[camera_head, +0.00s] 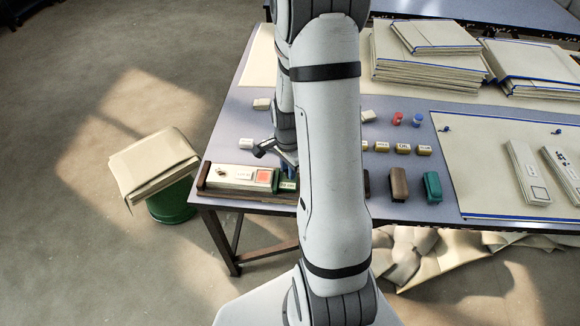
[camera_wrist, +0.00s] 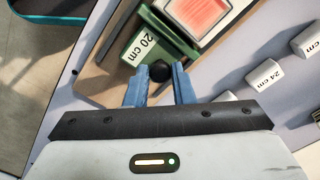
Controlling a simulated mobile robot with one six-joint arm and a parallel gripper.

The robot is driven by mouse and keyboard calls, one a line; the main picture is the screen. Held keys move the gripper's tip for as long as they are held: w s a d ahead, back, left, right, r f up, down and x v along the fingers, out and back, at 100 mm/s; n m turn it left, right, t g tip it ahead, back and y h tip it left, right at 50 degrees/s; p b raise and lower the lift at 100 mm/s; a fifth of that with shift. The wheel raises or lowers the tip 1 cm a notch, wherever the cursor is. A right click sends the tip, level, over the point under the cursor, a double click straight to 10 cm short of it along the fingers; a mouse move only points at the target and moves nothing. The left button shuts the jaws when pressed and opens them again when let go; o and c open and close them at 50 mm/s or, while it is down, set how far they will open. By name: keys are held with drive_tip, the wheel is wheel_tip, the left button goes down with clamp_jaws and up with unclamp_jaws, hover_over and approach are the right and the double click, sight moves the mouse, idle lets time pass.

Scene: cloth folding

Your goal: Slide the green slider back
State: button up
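The green slider (camera_wrist: 150,40), marked "20 cm", sits on a wooden-edged measuring jig (camera_head: 203,174) at the table's front left corner. In the head view the green slider (camera_head: 288,185) is at the jig's right end, partly hidden by my arm. A round black knob (camera_wrist: 159,71) shows at the slider's near edge in the wrist view. My gripper (camera_wrist: 159,74) has its blue fingertips on either side of this knob. I cannot tell whether they press on it or stand slightly apart. My gripper (camera_head: 283,168) is mostly hidden in the head view.
A red square (camera_wrist: 200,12) in a pale frame lies beside the slider. Small labelled blocks, such as the "24 cm" one (camera_wrist: 264,76), stand to the right. A brown block (camera_head: 399,184) and a green block (camera_head: 432,186) stand along the front edge. Cloth stacks (camera_head: 425,65) lie behind.

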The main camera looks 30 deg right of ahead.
clamp_jaws()
